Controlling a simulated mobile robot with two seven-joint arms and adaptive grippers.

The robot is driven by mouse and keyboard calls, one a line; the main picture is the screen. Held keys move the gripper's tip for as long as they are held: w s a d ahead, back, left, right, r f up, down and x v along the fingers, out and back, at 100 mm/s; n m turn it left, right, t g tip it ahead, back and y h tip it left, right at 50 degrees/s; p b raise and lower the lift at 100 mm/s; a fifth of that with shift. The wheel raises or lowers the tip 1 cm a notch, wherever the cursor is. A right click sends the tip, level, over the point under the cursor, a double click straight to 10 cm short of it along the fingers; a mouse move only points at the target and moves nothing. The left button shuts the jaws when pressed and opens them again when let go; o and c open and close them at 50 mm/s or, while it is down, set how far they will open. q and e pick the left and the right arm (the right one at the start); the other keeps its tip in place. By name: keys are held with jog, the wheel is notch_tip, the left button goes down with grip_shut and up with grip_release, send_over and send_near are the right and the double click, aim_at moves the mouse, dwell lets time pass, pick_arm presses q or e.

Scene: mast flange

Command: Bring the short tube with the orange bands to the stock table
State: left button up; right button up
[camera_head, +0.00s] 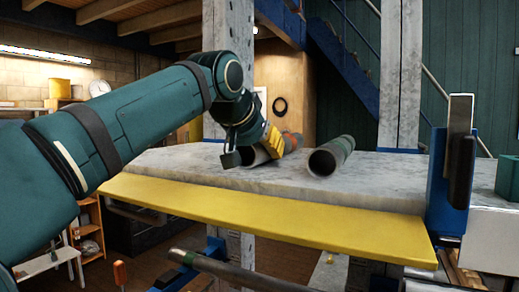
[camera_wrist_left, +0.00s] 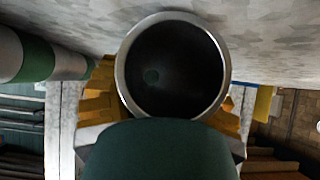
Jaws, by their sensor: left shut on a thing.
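The short tube with the orange bands (camera_head: 291,142) is at the left part of a grey mottled slab top (camera_head: 385,180). An orange patch shows behind my yellow fingers. My left gripper (camera_head: 264,148) is shut on this tube near its open end. In the left wrist view the tube's round dark mouth (camera_wrist_left: 172,65) sits between the yellow fingers (camera_wrist_left: 165,105). Whether the tube rests on the top or hangs just above it, I cannot tell. I cannot tell which surface is the stock table. My right gripper is not in view.
A second grey tube with green bands (camera_head: 331,157) lies to the right, apart; it shows in the wrist view (camera_wrist_left: 38,58). A yellow strip (camera_head: 270,215) edges the top. A blue upright with a dark pad (camera_head: 461,160) stands right. A long pipe (camera_head: 255,275) lies below.

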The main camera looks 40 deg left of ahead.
pick_arm(q)
jog(key=shift+r, duration=1.4)
